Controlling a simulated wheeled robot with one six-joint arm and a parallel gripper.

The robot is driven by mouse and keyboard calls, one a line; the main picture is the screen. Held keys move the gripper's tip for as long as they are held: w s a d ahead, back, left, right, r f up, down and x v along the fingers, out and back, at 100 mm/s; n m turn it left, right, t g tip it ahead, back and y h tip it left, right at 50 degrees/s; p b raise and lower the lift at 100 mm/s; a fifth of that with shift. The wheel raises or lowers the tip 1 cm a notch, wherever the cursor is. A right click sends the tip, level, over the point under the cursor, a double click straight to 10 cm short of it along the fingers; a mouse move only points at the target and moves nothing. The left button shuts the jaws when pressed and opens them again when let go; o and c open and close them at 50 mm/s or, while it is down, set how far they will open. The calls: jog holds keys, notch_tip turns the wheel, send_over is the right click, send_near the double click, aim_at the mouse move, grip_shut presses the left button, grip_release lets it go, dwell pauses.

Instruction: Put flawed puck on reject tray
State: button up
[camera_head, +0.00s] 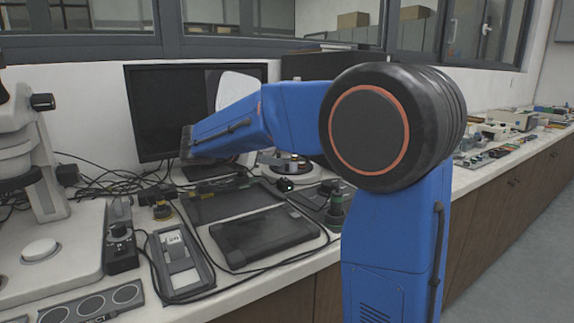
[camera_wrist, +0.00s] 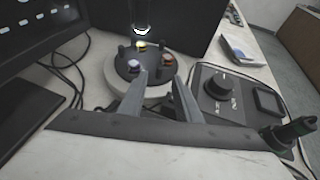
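A round dark disc (camera_wrist: 150,72) on a pale base is in the wrist view, just past my gripper. I cannot tell which is flawed. My gripper (camera_wrist: 161,78) is open, its two fingers apart with nothing between them, pointing toward the disc. Part of the disc shows beneath my arm in the head view (camera_head: 293,170). A grey tray with three round recesses (camera_head: 95,303) lies at the front left; I cannot tell whether it is the reject tray.
A lit cylindrical head (camera_wrist: 141,18) hangs over the disc's back. A control box with a knob (camera_wrist: 222,87) stands right of it. A monitor (camera_head: 165,105), a microscope (camera_head: 45,185), a dark flat tablet (camera_head: 262,237) and loose cables crowd the bench.

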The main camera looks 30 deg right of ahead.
aim_at(287, 163)
jog(key=x, duration=0.9)
jog(key=shift+d, duration=0.1)
jog(key=shift+c, duration=0.7)
grip_shut()
